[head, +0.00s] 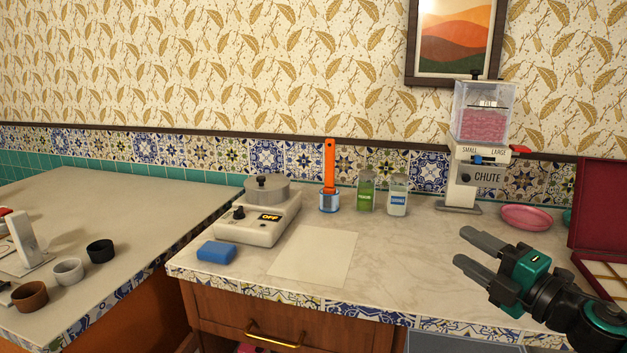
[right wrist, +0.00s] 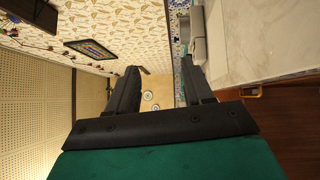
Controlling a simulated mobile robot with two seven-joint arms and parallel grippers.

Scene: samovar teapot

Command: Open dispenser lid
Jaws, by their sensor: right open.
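The dispenser (head: 485,110) stands at the back right of the counter, with a clear hopper of pink contents, a slider marked SMALL and LARGE, and a CHUTE label. Its lid (head: 482,78) with a dark knob sits on top of the hopper and looks shut. My right gripper (head: 468,246) is open and empty over the counter, in front of and below the dispenser. In the right wrist view its two dark fingers (right wrist: 157,90) stand apart with nothing between them. The dispenser is not clear in the right wrist view. My left gripper is not in view.
A pink plate (head: 526,217) lies beside the dispenser, with a red case (head: 600,210) at the right.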

